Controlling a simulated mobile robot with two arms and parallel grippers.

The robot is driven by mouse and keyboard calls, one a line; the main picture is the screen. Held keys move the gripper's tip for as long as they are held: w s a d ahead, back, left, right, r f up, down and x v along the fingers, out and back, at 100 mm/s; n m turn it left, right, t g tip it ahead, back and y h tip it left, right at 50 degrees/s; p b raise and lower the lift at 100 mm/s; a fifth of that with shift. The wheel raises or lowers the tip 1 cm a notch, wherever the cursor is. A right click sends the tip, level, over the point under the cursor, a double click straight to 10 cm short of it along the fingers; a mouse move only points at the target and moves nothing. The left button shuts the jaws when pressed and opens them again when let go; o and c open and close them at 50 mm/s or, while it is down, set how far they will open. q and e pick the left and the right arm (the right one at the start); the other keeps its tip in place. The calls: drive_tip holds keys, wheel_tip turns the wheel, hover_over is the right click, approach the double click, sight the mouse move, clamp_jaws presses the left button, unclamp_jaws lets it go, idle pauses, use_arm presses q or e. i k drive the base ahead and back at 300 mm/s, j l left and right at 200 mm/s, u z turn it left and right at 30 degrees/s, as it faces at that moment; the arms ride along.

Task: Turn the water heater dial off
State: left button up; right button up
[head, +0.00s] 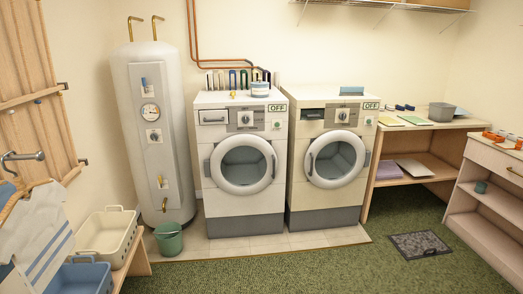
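The water heater (128,165) is a tall white cylinder with brass pipes on top, standing at the left against the back wall. A dial (154,135) with a dark knob sits on this panel, below a round gauge (150,113). Its setting is too small to read. A small blue-marked fitting (146,84) is above the gauge, and a brass valve (162,183) is low on the panel. Neither of my grippers is in view.
Two front-loading washers (210,215) (297,200), both with OFF signs, stand right of the heater. A green bucket (169,240) sits at the heater's foot. A low bench with a cream basin (92,250) and blue basin is at left. Green carpet (300,268) in front is mostly clear.

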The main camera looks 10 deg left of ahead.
sight(154, 136)
drive_tip(key=i+j+u, duration=0.15)
drive_tip(key=i+u, duration=0.2)
drive_tip(key=i, duration=0.35)
drive_tip(key=i+u, duration=0.35)
drive_tip(key=i, duration=0.35)
drive_tip(key=i+l+u, duration=0.35)
drive_tip(key=i, duration=0.35)
